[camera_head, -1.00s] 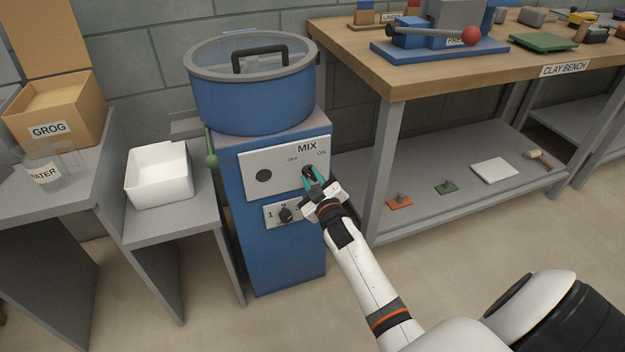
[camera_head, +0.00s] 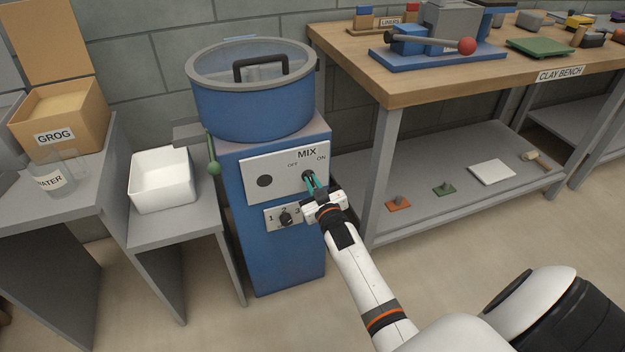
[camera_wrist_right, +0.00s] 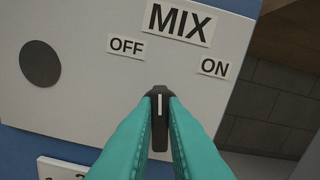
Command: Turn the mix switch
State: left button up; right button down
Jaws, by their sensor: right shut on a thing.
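The mix switch (camera_wrist_right: 159,108) is a small black knob with a white line on a white panel (camera_head: 253,195) on the front of the blue mixer (camera_head: 258,250). The panel reads MIX, OFF and ON. My right gripper (camera_head: 311,183) is shut on the knob; its teal fingers (camera_wrist_right: 160,125) press on both sides of it in the wrist view. The white line points up the picture, between the OFF label (camera_wrist_right: 127,46) and the ON label (camera_wrist_right: 214,68). The fingers hide the knob's sides. My left gripper is out of view.
Below the panel is a numbered selector knob (camera_head: 286,219). A green-knobbed lever (camera_head: 214,168) is on the mixer's left side, near a white bin (camera_head: 162,180). The clay bench (camera_head: 395,92) stands close on the right, with a lower shelf.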

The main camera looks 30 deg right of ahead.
jog(key=m+p, duration=0.2)
jog(key=m, duration=0.4)
jog(key=shift+d+p, duration=0.15)
jog(key=shift+p, duration=0.2)
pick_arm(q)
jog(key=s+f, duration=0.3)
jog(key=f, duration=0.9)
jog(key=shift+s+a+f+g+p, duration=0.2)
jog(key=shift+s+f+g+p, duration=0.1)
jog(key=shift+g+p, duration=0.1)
pick_arm(e)
jog(key=shift+d+f+m, duration=0.1)
jog(key=shift+m, duration=1.7)
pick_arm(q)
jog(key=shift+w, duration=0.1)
pick_arm(e)
jog(key=c, duration=1.5)
grip_release()
jog(key=shift+s, duration=0.1)
